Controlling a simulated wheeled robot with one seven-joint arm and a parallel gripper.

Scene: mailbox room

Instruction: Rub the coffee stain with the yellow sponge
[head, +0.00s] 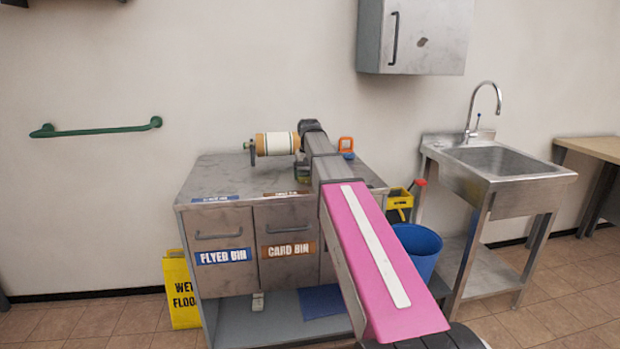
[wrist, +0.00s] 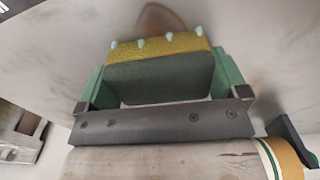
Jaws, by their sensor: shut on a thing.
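The yellow sponge (wrist: 160,72) has a dark green-grey layer and several pale bumps along one edge. It sits between the two green fingers of my gripper (wrist: 160,78), which is shut on it. In the head view my gripper (head: 303,172) is over the grey cabinet top, mostly hidden by my arm, and only a sliver of the sponge shows there. The coffee stain (wrist: 165,12) is a brown ring mark on the grey top, just beyond the sponge in the wrist view and partly hidden by it. I cannot tell whether the sponge touches the top.
An orange-framed item (head: 346,145) is at the back right. A yellow caddy (head: 399,199) and a blue bucket (head: 419,247) are to the right, before the sink (head: 500,158).

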